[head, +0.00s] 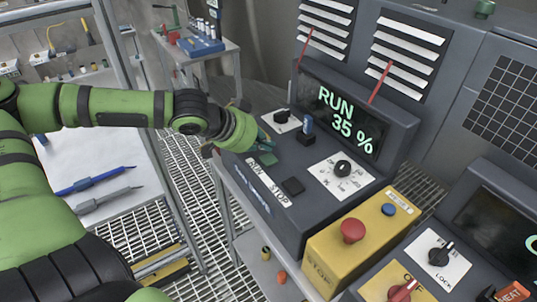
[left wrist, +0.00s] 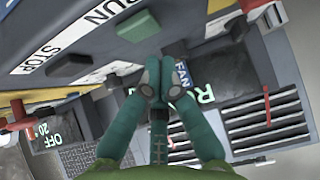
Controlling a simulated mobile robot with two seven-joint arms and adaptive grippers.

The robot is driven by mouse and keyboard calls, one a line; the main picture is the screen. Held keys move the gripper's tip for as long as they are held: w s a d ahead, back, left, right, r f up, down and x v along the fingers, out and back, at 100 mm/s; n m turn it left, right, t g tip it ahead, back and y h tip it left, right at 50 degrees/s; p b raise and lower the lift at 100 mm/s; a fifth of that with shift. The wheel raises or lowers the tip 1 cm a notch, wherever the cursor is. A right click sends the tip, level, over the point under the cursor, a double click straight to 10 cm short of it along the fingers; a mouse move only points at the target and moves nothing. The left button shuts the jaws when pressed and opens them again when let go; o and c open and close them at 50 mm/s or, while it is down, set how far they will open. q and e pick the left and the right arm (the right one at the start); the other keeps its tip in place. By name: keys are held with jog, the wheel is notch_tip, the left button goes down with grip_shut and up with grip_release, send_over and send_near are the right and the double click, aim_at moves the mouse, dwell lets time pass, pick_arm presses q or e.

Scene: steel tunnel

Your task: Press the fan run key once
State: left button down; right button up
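The fan console (head: 250,190) has a green key (head: 268,154) beside the RUN label (head: 262,168) and a black key (head: 292,186) beside STOP. Its display (head: 340,110) reads RUN 35 %. My left gripper (head: 262,138) is over the console's far left part, just beyond the green key, and is partly hidden by its own wrist. In the left wrist view, its teal fingertips (left wrist: 160,82) are together with nothing between them. The green key (left wrist: 138,26) shows beyond them, apart in the picture; the height gap is unclear. My right gripper is not in view.
A small upright FAN tag (head: 307,125) and black knobs (head: 343,168) stand on the console. A yellow box with a red stop button (head: 353,230) sits to its right. A shelf with pens (head: 100,185) is at left; grating floor (head: 190,170) lies between.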

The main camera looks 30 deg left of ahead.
aim_at(265, 159)
pick_arm(q)
jog(key=shift+r+p, duration=1.5)
jog(key=shift+r, duration=0.5)
jog(key=shift+f, duration=0.1)
